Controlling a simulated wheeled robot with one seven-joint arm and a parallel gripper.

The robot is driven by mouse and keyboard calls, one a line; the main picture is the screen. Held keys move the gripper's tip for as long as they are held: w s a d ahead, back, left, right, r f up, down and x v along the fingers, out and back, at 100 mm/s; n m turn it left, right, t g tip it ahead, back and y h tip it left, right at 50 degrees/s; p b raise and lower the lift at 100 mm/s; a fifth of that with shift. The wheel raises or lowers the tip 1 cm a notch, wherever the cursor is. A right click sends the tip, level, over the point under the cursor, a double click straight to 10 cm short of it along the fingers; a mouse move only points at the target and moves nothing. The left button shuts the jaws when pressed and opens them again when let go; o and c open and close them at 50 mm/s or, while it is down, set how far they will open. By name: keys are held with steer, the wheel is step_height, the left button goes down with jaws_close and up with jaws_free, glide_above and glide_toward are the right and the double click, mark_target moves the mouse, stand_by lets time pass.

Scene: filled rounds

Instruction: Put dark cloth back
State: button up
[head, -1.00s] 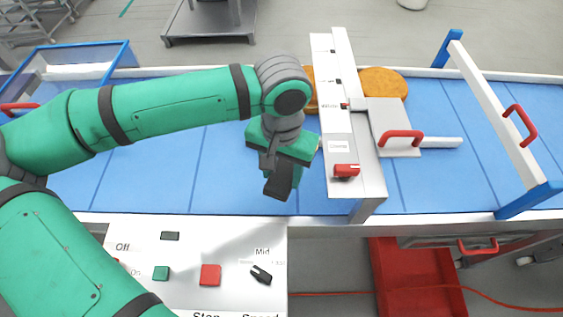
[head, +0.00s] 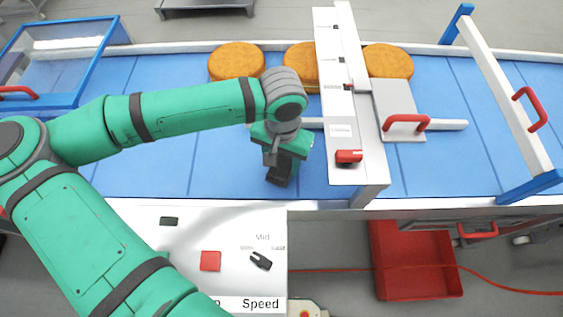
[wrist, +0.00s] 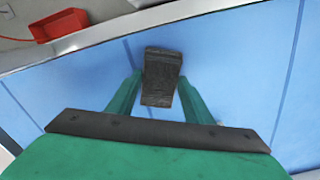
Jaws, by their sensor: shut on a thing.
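A small dark cloth (wrist: 161,76) is pinched between the two green fingers of my gripper (wrist: 154,95) in the wrist view. In the head view my gripper (head: 283,163) points down over the blue conveyor belt, left of the white gantry. The dark cloth (head: 279,176) shows as a dark patch at its fingertips, near the belt's front edge. I cannot tell whether the cloth touches the belt.
Three orange-brown rounds (head: 236,61) lie along the belt's far side. The white gantry (head: 340,120) with a red knob stands right of my gripper. A control panel (head: 220,230) lies in front. A red bin (head: 415,265) sits on the floor at right.

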mark_target(282, 165)
steer(key=shift+f, duration=0.55)
steer(key=shift+f, duration=0.1)
steer(key=o, duration=1)
step_height(282, 165, up, 12)
steer(key=shift+r, duration=0.15)
